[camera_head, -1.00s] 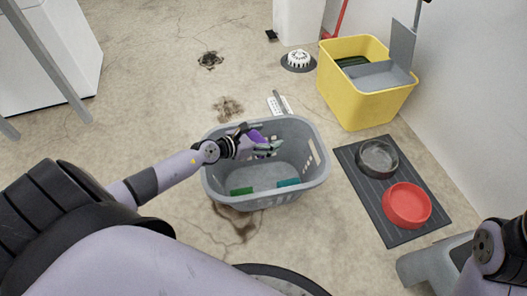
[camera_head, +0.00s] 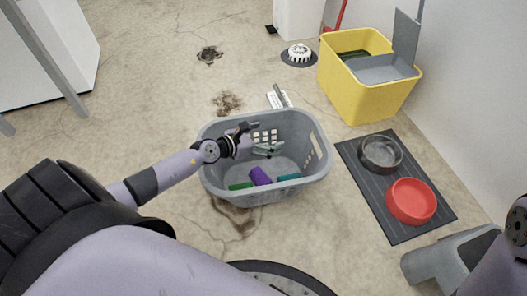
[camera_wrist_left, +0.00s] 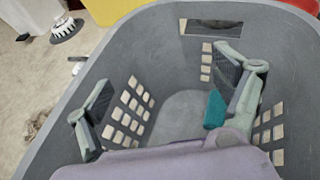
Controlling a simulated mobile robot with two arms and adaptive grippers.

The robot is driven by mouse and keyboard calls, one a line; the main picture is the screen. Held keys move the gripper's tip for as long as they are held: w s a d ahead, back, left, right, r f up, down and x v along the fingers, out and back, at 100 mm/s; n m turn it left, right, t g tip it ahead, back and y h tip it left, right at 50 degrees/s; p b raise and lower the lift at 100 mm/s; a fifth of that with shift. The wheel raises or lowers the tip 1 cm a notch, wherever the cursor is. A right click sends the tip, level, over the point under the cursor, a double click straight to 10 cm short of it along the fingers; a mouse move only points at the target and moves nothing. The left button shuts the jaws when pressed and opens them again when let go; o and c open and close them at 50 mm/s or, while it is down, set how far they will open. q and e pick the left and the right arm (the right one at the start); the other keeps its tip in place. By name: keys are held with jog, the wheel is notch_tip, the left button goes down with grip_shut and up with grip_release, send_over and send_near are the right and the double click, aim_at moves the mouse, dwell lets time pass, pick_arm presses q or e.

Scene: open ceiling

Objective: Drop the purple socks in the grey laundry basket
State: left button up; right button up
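The grey laundry basket (camera_head: 320,165) stands on the floor in the middle of the head view. The purple socks (camera_head: 260,176) lie inside it, near its front wall, between a green item (camera_head: 241,185) and a teal item (camera_head: 289,177). My left gripper (camera_head: 262,138) reaches over the basket's left rim into its opening. Its fingers are spread and empty, apart from the socks. In the left wrist view the open fingers (camera_wrist_left: 167,80) show inside the basket, with the teal item (camera_wrist_left: 215,110) beside the right finger. The socks are hidden there. My right gripper is not visible.
Right of the basket, a dark mat (camera_head: 388,215) bears a grey bowl (camera_head: 381,152) and a red bowl (camera_head: 411,201). A yellow bucket (camera_head: 352,92) stands behind them by the wall. A white-topped round item (camera_head: 299,55) is farther back.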

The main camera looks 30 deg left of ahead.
pick_arm(q)
jog(key=shift+o, duration=0.6)
jog(key=v, duration=1.2)
